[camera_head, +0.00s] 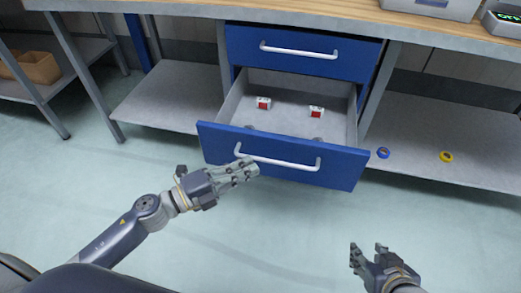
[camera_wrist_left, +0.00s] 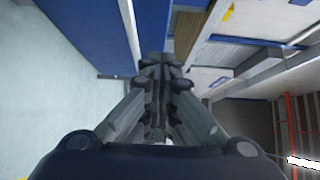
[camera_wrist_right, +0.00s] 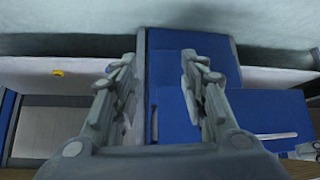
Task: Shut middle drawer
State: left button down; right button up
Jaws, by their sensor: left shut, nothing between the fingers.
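The blue middle drawer (camera_head: 340,166) is pulled far out below a shut blue upper drawer (camera_head: 345,62). Its white bar handle (camera_head: 290,164) runs across the front. Two small red and white boxes (camera_head: 263,103) (camera_head: 316,112) and some partly hidden grey items lie inside it. My left gripper (camera_head: 252,168) is shut and empty, its fingertips at the left end of the handle; I cannot tell whether they touch. In the left wrist view the shut fingers (camera_wrist_left: 160,68) point at the blue front. My right gripper (camera_head: 368,248) is open and empty, low and apart from the drawer.
A wooden worktop (camera_head: 200,7) runs above the drawers. Lower grey shelves flank the cabinet; the right one holds a blue tape roll (camera_head: 383,153) and a yellow tape roll (camera_head: 446,156). A table leg (camera_head: 85,75) stands at left. The floor in front is clear.

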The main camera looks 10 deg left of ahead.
aim_at(278, 142)
pick_arm(q)
jog(key=shift+w+d+b, duration=0.1)
jog(key=shift+w+d, duration=0.3)
jog(key=shift+w, duration=0.65)
jog(key=shift+w+d+b, duration=0.1)
jog(key=shift+w+d, duration=0.25)
jog(key=shift+w, duration=0.7)
jog(key=shift+w+d+b, duration=0.1)
jog(key=shift+w+d, duration=0.3)
jog(key=shift+w, duration=0.65)
pick_arm(e)
jog(key=shift+w+a+r+t, duration=0.25)
jog(key=shift+w+r+t, duration=0.15)
jog(key=shift+w, duration=0.25)
jog(key=shift+w+a+r+t, duration=0.2)
jog(key=shift+w+r+t, duration=0.15)
jog(key=shift+w, duration=0.25)
